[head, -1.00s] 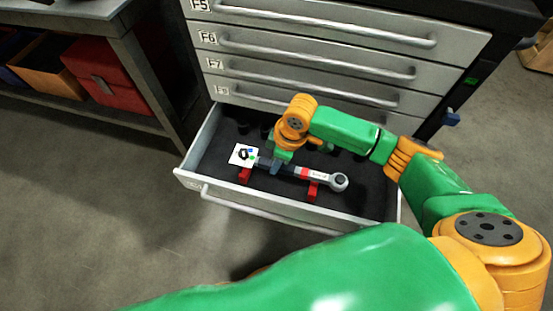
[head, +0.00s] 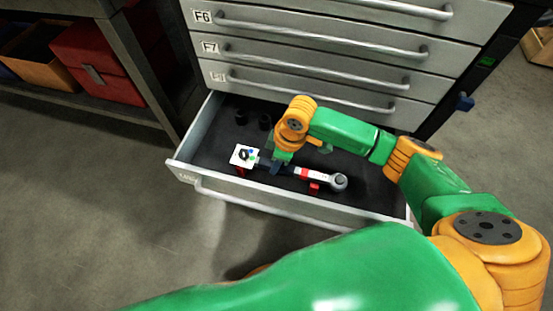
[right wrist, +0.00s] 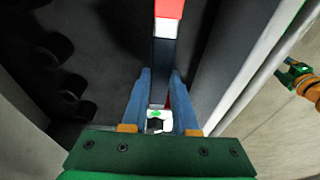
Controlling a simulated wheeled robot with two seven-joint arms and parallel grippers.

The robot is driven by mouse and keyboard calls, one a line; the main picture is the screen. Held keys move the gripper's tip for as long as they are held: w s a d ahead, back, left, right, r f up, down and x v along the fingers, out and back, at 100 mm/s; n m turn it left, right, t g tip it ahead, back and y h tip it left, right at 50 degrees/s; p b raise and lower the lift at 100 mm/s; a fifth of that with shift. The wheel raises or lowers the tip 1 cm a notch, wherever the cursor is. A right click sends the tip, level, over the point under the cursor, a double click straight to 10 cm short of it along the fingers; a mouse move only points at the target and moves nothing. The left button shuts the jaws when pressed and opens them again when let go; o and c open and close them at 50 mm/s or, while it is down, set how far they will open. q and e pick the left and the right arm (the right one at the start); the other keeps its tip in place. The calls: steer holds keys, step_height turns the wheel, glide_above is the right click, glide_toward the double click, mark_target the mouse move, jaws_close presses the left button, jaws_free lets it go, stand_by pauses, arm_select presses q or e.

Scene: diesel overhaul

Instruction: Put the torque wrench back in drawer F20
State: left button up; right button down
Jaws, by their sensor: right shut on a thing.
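The torque wrench (head: 318,175) has a grey round head, a red band and a dark shaft. It lies lengthwise across the open drawer (head: 199,128), close over red supports (head: 314,186); I cannot tell if it touches them. My right gripper (head: 276,166) is shut on the shaft. In the right wrist view, the wrench (right wrist: 165,50) runs between the blue fingers (right wrist: 161,82). The drawer's label is too blurred to read.
Closed drawers F6 (head: 203,17) and F7 (head: 209,47) are above the open drawer. Black cylindrical things (head: 241,117) stand at its back left. A red box (head: 100,53) is on a shelf at left. The floor in front is clear.

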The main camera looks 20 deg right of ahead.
stand_by(0.4)
steer(key=shift+f, duration=0.1)
steer(key=shift+b+x, duration=0.65)
steer(key=shift+x, duration=0.4)
steer(key=c, duration=0.6)
jaws_free()
steer(key=shift+s+d, duration=0.15)
steer(key=shift+s, duration=0.05)
